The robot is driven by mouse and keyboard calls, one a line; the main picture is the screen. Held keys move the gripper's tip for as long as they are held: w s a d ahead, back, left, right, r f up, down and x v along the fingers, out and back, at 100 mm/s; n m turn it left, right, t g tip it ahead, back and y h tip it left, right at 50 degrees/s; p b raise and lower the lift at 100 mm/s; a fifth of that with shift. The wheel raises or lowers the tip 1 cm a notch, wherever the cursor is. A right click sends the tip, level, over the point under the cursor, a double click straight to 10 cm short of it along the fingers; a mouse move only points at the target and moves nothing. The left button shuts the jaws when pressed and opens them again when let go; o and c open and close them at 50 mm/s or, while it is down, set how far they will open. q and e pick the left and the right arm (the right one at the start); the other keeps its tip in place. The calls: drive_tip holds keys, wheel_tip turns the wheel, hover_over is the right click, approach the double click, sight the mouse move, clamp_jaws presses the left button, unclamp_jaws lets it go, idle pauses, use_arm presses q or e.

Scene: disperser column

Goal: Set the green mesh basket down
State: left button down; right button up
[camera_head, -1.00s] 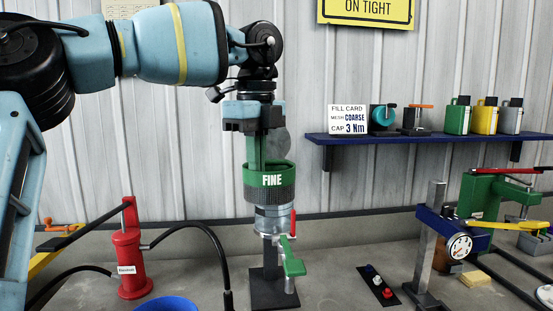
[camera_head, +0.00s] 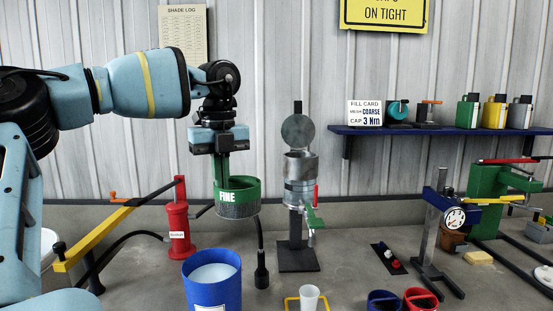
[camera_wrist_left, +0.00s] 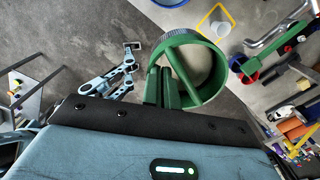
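The green mesh basket (camera_head: 240,207), marked FINE, hangs in the air from my left gripper (camera_head: 222,172). It has a green rim band and grey mesh below. It is roughly level, left of the steel column and above and behind the blue bucket. The left wrist view shows the basket's ring and crossbar (camera_wrist_left: 183,72) in front of the gripper. A small light-blue jointed arm there (camera_wrist_left: 110,75) looks like my right one; its finger state is unclear.
The steel column (camera_head: 300,177) stands on a black base with its lid raised. A blue bucket (camera_head: 212,295) holds pale contents. A red cylinder (camera_head: 178,225) stands at left. A white cup (camera_head: 309,297), blue and red containers stand in front. Grey bench shows around the column base.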

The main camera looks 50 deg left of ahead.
use_arm(q)
drive_tip(key=s+a+f+m, duration=0.2)
drive_tip(key=f+m, duration=0.2)
drive_tip(key=f, duration=0.4)
drive_tip(key=s+a+f+m, duration=0.2)
drive_tip(key=f+m, duration=0.3)
drive_tip(key=f, duration=0.3)
drive_tip(key=w+d+f+m, duration=0.4)
drive_tip(key=d+f+m, duration=0.7)
drive_tip(key=f+m, duration=0.1)
drive_tip(key=w+d+f+m, duration=0.1)
drive_tip(key=w+d+m, duration=0.2)
drive_tip(key=d+m, duration=0.6)
drive_tip(key=w+d+f+m, duration=0.1)
drive_tip(key=w+d+m, duration=0.35)
drive_tip(key=d, duration=0.75)
drive_tip(key=s+d+r+m, duration=0.1)
drive_tip(key=d+m, duration=0.7)
drive_tip(key=s+d+r+m, duration=0.1)
drive_tip(key=d+r+m, duration=0.1)
drive_tip(key=d+m, duration=0.7)
drive_tip(key=shift+s, duration=0.4)
drive_tip(key=shift+w+d, duration=0.15)
